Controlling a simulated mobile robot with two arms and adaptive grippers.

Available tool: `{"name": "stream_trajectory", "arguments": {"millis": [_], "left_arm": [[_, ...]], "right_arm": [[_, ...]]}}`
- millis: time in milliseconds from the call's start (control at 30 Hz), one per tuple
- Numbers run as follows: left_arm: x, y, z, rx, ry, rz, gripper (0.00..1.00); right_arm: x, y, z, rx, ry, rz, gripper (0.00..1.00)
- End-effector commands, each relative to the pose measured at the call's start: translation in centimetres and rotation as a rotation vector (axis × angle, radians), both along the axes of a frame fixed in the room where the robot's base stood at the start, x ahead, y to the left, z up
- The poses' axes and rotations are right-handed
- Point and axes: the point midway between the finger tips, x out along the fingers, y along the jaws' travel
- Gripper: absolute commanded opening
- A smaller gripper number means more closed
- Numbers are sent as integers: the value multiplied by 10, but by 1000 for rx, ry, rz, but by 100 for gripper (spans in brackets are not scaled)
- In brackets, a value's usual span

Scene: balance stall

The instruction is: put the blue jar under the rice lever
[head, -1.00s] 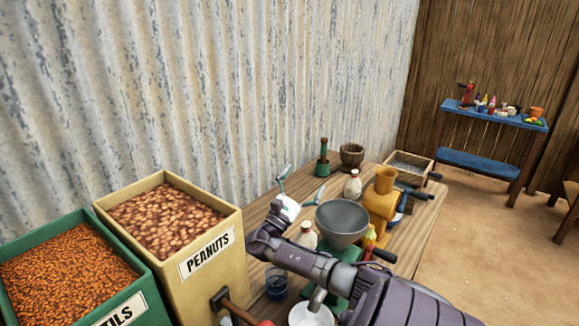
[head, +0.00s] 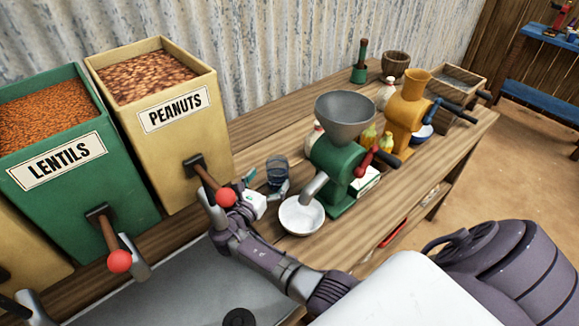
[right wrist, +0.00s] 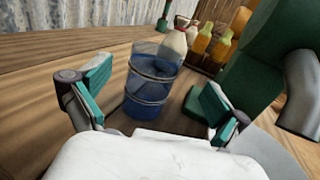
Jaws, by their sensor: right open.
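The blue jar (head: 277,170), a clear blue ribbed cup, stands on the wooden counter right of the peanuts bin. In the right wrist view the jar (right wrist: 153,85) stands upright between my two teal fingers, ahead of the palm. My right gripper (head: 264,193) is open, just in front of the jar; it also shows in the right wrist view (right wrist: 155,95). No rice label shows; the readable bins are lentils (head: 62,150) and peanuts (head: 170,110), each with a red-knobbed lever. A cream bin (head: 25,240) at the left edge is mostly cut off. My left gripper is out of view.
A white bowl (head: 301,216) sits under the spout of a green grinder (head: 335,170), close right of my gripper. A yellow grinder (head: 405,115) and bottles stand behind. The peanuts lever knob (head: 226,197) hangs close to my right wrist. A grey surface (head: 200,285) lies below the levers.

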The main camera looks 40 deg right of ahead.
Motion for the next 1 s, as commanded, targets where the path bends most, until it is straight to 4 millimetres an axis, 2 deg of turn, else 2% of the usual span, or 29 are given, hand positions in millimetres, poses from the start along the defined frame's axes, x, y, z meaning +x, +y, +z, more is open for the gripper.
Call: {"name": "stream_trajectory", "arguments": {"millis": [233, 400, 700, 1000], "left_arm": [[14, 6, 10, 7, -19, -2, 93], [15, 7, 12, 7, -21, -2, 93], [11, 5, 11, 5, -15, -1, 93], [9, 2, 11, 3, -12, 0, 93]], "right_arm": [[17, -30, 3, -2, 0, -4, 99], [27, -49, 1, 0, -1, -4, 99], [29, -53, 0, 0, -3, -3, 99], [29, -52, 0, 0, -3, -3, 49]]}}
